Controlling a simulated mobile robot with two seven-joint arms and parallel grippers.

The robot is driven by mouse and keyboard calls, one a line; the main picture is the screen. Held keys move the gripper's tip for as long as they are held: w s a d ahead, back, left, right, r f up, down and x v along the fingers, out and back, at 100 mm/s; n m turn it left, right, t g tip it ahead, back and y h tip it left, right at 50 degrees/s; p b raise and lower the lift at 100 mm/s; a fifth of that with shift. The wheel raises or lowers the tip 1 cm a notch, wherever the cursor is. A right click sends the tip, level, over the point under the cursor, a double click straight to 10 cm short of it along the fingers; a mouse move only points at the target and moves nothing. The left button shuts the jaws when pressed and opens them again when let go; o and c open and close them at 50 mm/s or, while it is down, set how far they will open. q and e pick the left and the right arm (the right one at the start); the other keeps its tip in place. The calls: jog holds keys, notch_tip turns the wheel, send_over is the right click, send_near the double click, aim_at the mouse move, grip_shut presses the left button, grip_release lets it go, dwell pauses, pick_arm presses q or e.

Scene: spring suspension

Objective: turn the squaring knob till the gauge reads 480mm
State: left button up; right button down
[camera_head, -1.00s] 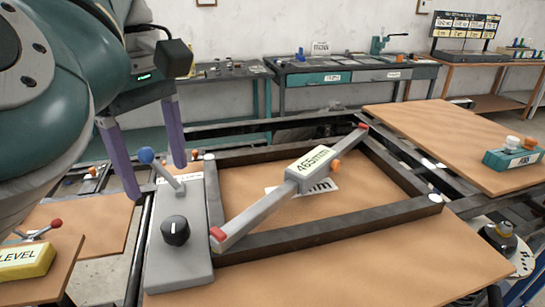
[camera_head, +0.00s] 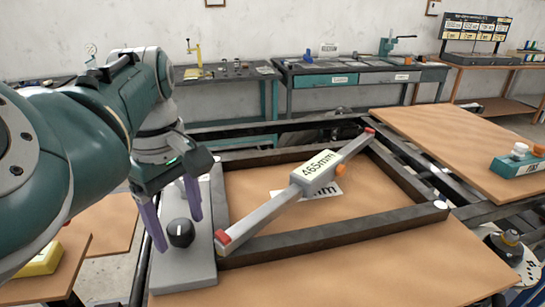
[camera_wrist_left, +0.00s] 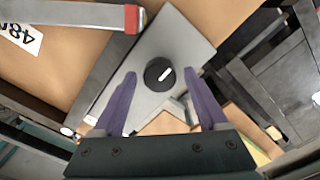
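The squaring knob (camera_head: 181,232) is a round black knob with a white pointer mark on a grey plate (camera_head: 186,269). It also shows in the left wrist view (camera_wrist_left: 158,74), its white mark slanting up to the right. The gauge (camera_head: 313,171) is a grey bar with red ends lying diagonally across the dark frame, and its display reads 465mm. My left gripper (camera_head: 180,232) has two purple fingers, spread apart and empty. They point down at the knob; in the left wrist view the fingers (camera_wrist_left: 158,78) stand on either side of it without visible contact. My right gripper is not in view.
A card (camera_wrist_left: 22,38), partly seen, lies under the gauge. A teal block with knobs (camera_head: 518,160) is at the right. A yellow block (camera_head: 40,262) is at the lower left.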

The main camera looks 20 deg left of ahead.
pick_arm(q)
grip_shut()
dwell(0.4)
jog(key=shift+r, duration=0.1)
